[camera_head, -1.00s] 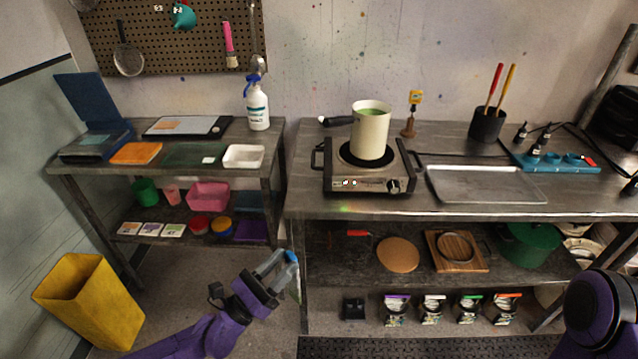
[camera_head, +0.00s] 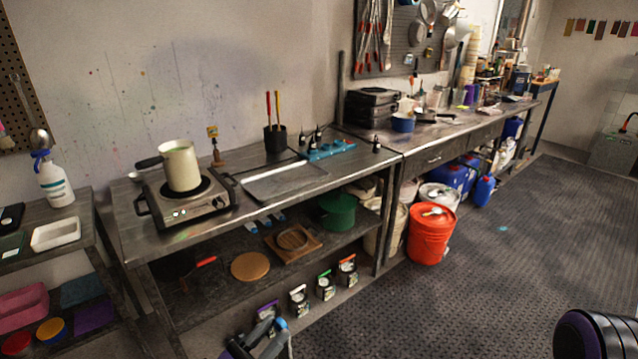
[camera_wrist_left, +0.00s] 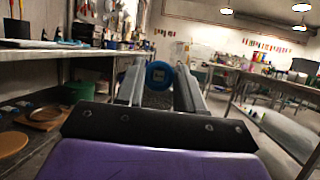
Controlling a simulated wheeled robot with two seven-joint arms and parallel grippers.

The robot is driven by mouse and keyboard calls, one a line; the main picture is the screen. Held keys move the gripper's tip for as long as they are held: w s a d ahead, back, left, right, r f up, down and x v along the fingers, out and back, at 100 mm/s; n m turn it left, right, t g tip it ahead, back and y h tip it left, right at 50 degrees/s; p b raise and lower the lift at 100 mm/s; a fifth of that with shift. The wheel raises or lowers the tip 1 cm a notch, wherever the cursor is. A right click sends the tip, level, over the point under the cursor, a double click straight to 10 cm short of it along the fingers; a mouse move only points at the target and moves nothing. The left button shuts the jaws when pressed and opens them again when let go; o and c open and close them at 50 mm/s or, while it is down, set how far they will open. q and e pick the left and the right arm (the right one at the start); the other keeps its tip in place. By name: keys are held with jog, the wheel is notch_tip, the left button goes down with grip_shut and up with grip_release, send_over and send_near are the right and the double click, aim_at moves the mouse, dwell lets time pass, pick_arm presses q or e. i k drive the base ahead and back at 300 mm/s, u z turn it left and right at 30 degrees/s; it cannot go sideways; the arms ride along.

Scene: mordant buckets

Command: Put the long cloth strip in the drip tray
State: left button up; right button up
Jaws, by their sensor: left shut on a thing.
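My left gripper (camera_head: 274,330) is low at the bottom edge of the head view, in front of the bench. It is shut on a blue-ended thing (camera_head: 282,323). In the left wrist view this thing shows as a round blue end (camera_wrist_left: 158,73) between the fingers. A thin pale edge hangs beside it in the head view; I cannot tell whether this is the long cloth strip. A shallow metal tray (camera_head: 285,183), which looks like the drip tray, lies empty on the bench, right of the hot plate. My right gripper is out of view.
A hot plate (camera_head: 187,200) carries a cream pot (camera_head: 180,166). A blue rack (camera_head: 328,150) and a dark cup (camera_head: 275,139) stand behind the tray. The lower shelf holds a green pot (camera_head: 338,210). An orange bucket (camera_head: 430,238) stands right of the bench; open floor lies beyond.

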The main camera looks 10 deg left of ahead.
aim_at(280, 182)
jog(key=z, duration=0.6)
jog(key=i, duration=1.5)
jog(key=u, duration=0.8)
jog(key=i, duration=0.55)
jog(key=u, duration=0.6)
